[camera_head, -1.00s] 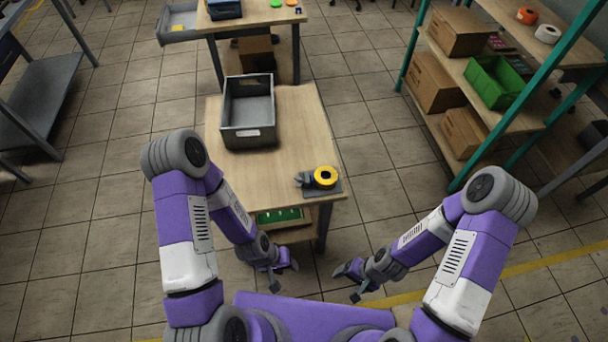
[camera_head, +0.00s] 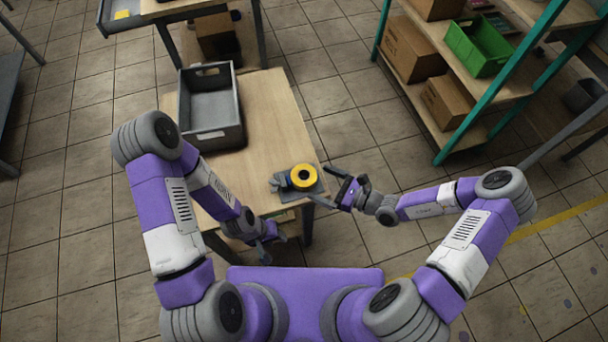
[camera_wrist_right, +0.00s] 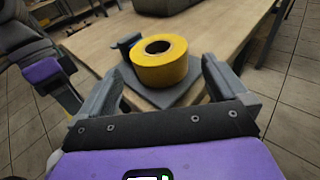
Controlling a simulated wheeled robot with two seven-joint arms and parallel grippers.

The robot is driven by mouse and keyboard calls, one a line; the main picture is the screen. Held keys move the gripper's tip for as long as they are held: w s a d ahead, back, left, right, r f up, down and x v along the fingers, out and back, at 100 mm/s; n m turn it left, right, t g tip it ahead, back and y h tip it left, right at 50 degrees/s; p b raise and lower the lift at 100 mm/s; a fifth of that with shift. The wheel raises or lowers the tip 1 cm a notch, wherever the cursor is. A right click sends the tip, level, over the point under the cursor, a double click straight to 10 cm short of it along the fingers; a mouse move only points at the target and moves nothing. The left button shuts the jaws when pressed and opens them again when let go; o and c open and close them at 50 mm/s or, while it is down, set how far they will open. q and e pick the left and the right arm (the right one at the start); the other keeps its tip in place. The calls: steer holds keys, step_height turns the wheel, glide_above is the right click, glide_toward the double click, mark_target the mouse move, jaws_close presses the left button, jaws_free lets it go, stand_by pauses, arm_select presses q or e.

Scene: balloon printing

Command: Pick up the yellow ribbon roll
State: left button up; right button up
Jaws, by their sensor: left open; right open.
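The yellow ribbon roll (camera_head: 303,177) lies flat on a dark grey base with a grey dispenser part (camera_head: 279,181), at the near right corner of the wooden table (camera_head: 262,128). In the right wrist view the yellow ribbon roll (camera_wrist_right: 160,62) sits ahead, between and beyond the fingertips. My right gripper (camera_head: 323,184) is open and empty, just right of the roll at the table's edge; its fingers also show in the right wrist view (camera_wrist_right: 165,85). My left gripper (camera_head: 272,236) is open below the table's near edge, apart from the roll.
A grey bin (camera_head: 211,137) stands on the table's far left part. A green-framed shelf (camera_head: 455,140) with cardboard boxes (camera_head: 412,70) and a green crate (camera_head: 478,50) stands at the right. The floor between table and shelf is clear.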

mark_target(315, 181)
steer(key=b+x, duration=0.1)
steer(key=x, duration=0.4)
steer(key=shift+a, duration=0.25)
steer(key=shift+c, duration=0.3)
steer(key=c, duration=0.8)
